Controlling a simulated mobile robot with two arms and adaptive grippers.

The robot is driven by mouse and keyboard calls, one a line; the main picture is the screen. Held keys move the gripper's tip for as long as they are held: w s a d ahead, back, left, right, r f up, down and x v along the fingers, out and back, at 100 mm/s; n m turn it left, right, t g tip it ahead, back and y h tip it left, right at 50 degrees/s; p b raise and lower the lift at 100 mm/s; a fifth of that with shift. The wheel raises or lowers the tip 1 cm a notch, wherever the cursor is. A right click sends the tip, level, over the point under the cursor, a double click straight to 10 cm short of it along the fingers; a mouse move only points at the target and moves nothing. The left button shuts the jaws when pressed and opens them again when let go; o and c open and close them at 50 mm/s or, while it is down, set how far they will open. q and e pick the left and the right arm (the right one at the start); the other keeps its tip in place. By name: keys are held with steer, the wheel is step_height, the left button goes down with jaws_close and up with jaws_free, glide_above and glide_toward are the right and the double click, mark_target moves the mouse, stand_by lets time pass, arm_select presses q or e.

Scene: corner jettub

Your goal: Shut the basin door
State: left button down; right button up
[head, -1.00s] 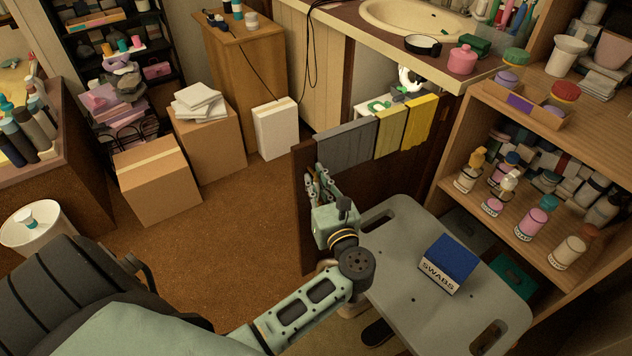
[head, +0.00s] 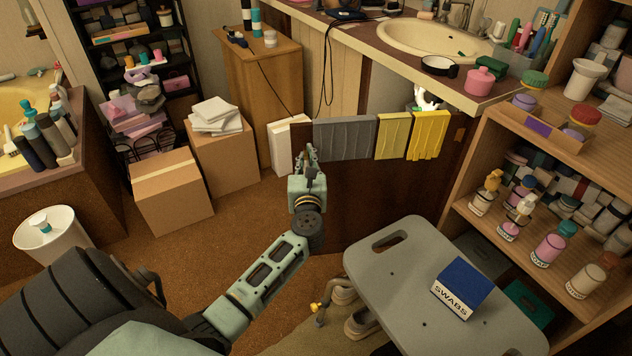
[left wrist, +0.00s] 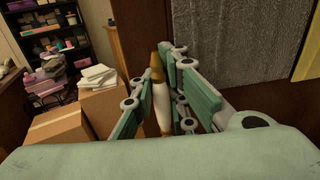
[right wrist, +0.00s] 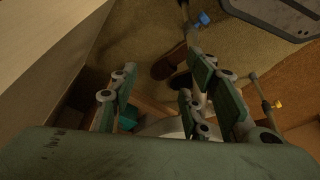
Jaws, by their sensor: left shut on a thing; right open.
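The basin door (head: 375,200) is a dark brown panel under the basin counter. It stands ajar, its free left edge out from the counter front. Grey and yellow cloths (head: 345,138) hang over its top. My left gripper (head: 306,158) is at that free edge, shut on an upright handle. In the left wrist view the handle (left wrist: 160,95), pale with a brass end, is between the fingers. The fingers hide part of it. The basin (head: 430,38) is set in the counter above. My right gripper (right wrist: 162,72) is open and empty, low over the floor, out of the head view.
A grey stool (head: 400,275) bearing a blue-and-white swabs box (head: 460,287) stands in front of the door, close to its lower right. Open shelves with bottles (head: 550,245) are at the right. Cardboard boxes (head: 172,195) and a white box (head: 285,150) stand beyond the gripper.

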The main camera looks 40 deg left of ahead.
arm_select(q)
steer(key=x, duration=0.3)
steer(key=b+x, duration=0.1)
steer(key=x, duration=0.2)
steer(key=shift+s+a, duration=0.2)
steer(key=shift+a, duration=0.05)
arm_select(e)
steer(key=v, duration=0.5)
steer(key=shift+w+r, duration=0.15)
steer(key=shift+r, duration=0.15)
arm_select(q)
steer(key=c, duration=2)
jaws_free()
steer(key=shift+d, duration=0.1)
